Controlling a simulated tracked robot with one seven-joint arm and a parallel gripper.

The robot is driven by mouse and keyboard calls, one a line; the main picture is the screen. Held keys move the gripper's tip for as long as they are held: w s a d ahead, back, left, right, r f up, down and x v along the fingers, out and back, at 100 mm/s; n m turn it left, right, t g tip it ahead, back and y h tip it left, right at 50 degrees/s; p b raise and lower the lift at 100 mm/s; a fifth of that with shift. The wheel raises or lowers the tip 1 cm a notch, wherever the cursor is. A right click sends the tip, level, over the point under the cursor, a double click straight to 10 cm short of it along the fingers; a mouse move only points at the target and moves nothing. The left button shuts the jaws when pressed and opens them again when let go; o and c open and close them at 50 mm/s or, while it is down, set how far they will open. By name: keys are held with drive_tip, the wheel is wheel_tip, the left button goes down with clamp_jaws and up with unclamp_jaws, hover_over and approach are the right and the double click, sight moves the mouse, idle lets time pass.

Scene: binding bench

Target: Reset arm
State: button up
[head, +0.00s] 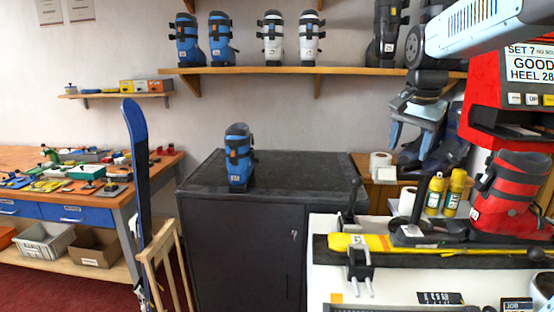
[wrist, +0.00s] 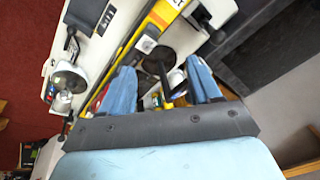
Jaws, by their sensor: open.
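My gripper (head: 413,138) hangs at the right of the head view, in the air above the white bench. Its blue-grey fingers point downward and stand apart. In the wrist view my gripper (wrist: 160,86) also shows its two blue fingers spread, with nothing held between them. Below it lies a yellow and black ski (head: 400,244) on the bench; the ski also crosses the wrist view (wrist: 134,47) diagonally. A red boot (head: 508,190) stands to the right of my gripper, in front of the red machine (head: 500,90). A blue boot (head: 238,158) stands upright on the black cabinet (head: 215,215).
Two yellow spray cans (head: 453,192) stand on the bench below my gripper. A wooden shelf (head: 340,71) with several boots runs along the wall behind. A blue ski (head: 136,160) leans upright at left, beside a cluttered workbench (head: 175,158). Most of the cabinet top is clear.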

drive_tip(key=s+a+f+n+t, duration=0.1)
drive_tip(key=s+a+f+n, duration=0.1)
drive_tip(key=s, duration=0.3)
drive_tip(key=s+a+f+n+t, duration=0.1)
drive_tip(key=s+a+f+n, duration=0.1)
drive_tip(key=s, duration=0.4)
drive_tip(key=s+a+f+n, duration=0.2)
drive_tip(key=s+f+n, duration=0.1)
drive_tip(key=s+n, duration=0.2)
drive_tip(key=shift+s+a+f+t+y, duration=0.15)
drive_tip(key=shift+s+a+t+y, duration=0.2)
drive_tip(key=shift+s, duration=0.35)
drive_tip(key=shift+d, duration=0.1)
